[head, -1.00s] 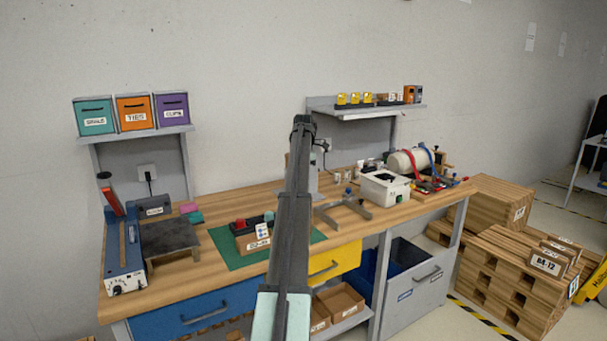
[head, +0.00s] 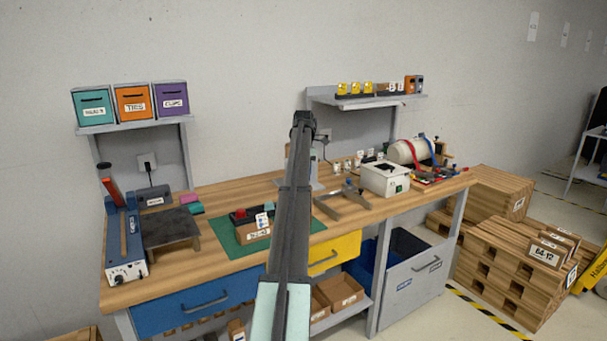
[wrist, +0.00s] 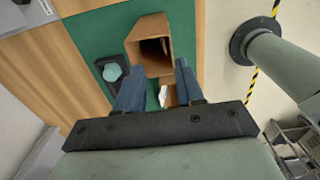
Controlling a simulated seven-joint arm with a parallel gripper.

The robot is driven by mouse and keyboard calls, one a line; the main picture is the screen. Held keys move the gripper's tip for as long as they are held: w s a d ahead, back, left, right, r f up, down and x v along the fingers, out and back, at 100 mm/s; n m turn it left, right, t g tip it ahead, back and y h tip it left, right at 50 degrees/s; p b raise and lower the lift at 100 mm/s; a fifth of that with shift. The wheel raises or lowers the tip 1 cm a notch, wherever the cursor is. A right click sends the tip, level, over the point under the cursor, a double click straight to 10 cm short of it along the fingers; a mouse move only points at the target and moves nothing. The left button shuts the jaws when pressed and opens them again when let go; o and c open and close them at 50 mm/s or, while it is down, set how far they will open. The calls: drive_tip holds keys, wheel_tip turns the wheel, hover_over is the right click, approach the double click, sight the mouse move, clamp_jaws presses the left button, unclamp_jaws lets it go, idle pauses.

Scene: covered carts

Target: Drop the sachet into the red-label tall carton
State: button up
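In the wrist view my gripper (wrist: 160,66) has its two blue fingers spread, with nothing visibly held between them. An open-topped brown carton (wrist: 131,40) is just beyond the fingertips; its inside is dark, and no red label shows on it. A small brown box with a white patch (wrist: 165,96) shows between the fingers, partly hidden. In the head view a low brown labelled box (head: 257,236) sits on the green mat (head: 228,243), with small white printed pieces (head: 262,221) at it. I cannot tell which piece is the sachet. My arm hides part of the mat.
A black tray with a teal piece (wrist: 112,72) lies left of the carton in the wrist view. On the bench are a blue machine (head: 122,245), a dark platform (head: 170,229) and a white box (head: 385,180). Shelves stand behind; brown boxes lie below.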

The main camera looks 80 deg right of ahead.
drive_tip(key=shift+o, duration=0.2)
drive_tip(key=shift+r, duration=0.1)
wheel_tip(320, 180, up, 14)
drive_tip(key=shift+f, duration=0.2)
idle(0.4)
idle(0.5)
